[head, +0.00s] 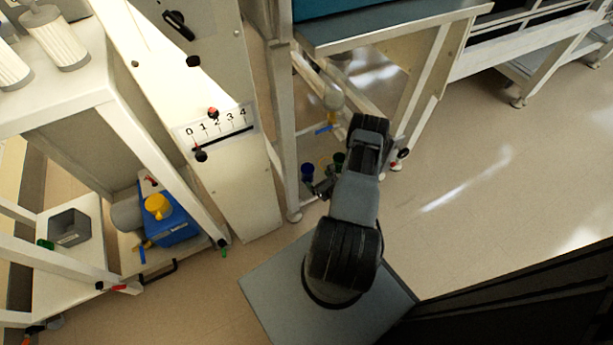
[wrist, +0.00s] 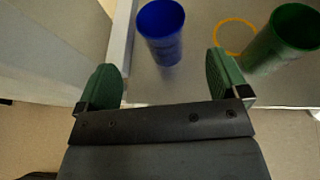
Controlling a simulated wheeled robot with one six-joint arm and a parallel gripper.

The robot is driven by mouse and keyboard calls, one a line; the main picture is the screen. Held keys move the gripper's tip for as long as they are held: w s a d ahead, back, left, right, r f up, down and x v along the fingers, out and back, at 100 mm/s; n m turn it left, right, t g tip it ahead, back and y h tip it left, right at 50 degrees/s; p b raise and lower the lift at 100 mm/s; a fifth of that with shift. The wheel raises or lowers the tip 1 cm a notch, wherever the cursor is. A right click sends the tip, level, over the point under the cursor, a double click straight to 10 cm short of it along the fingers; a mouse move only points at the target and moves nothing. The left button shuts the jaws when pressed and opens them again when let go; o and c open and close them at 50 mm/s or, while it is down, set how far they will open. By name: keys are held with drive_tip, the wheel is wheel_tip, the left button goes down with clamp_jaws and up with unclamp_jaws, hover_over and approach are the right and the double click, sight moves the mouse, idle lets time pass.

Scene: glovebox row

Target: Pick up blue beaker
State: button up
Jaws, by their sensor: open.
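The blue beaker (wrist: 162,32) stands on a pale surface at the top middle of the wrist view. In the head view the blue beaker (head: 307,172) shows small, left of my arm's end. My gripper (wrist: 166,82) is open, with its two green-padded fingers apart and nothing between them. The beaker is ahead of the fingers, roughly in line with the gap and apart from them. In the head view my gripper (head: 322,188) is small and partly hidden by my arm.
A green beaker (wrist: 286,38) stands to the right, ahead of the right finger. A yellow ring (wrist: 234,37) lies between the beakers. A white frame post (head: 285,130) rises left of the blue beaker. Open floor (head: 480,190) lies to the right.

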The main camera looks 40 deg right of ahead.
sight(312, 173)
drive_tip(key=shift+b+x, duration=1.55)
drive_tip(key=shift+x, duration=2.55)
drive_tip(key=shift+d, duration=0.1)
drive_tip(key=c, duration=1)
drive_tip(key=shift+r, duration=0.1)
